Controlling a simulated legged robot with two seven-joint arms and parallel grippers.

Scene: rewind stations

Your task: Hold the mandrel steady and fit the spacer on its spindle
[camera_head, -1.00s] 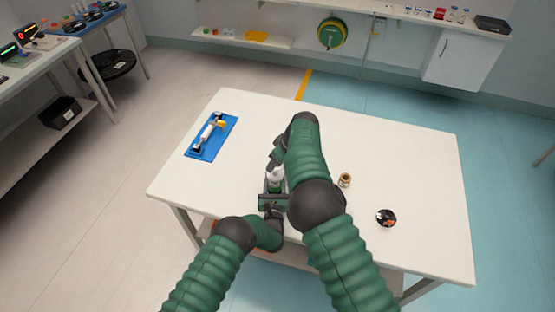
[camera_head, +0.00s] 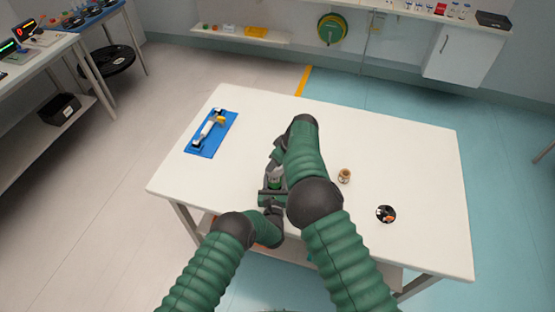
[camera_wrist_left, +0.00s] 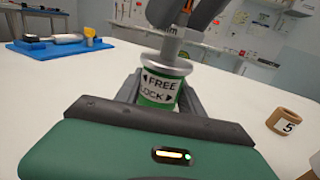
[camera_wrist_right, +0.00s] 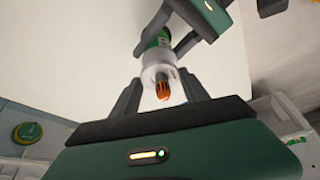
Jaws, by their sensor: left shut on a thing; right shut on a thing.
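The mandrel (camera_wrist_left: 160,88) stands upright, with a green base marked FREE and LOCK, a metal flange and a narrow grey spindle (camera_wrist_left: 172,46). My left gripper (camera_head: 272,198) is shut on the base. My right gripper (camera_wrist_right: 160,85) comes from above, its fingers shut around the upper spindle; the exact contact is partly hidden. The right wrist view shows the pale flange and an orange part (camera_wrist_right: 162,90) between these fingers. A tan ring marked 5, seemingly the spacer (camera_wrist_left: 288,122), lies apart on the table, right of the grippers; the head view shows it too (camera_head: 344,176).
A blue tray (camera_head: 222,140) with a white and yellow tool lies at the table's left. A small dark round dish (camera_head: 386,214) sits at the right. The white table (camera_head: 410,150) is clear at the back and right.

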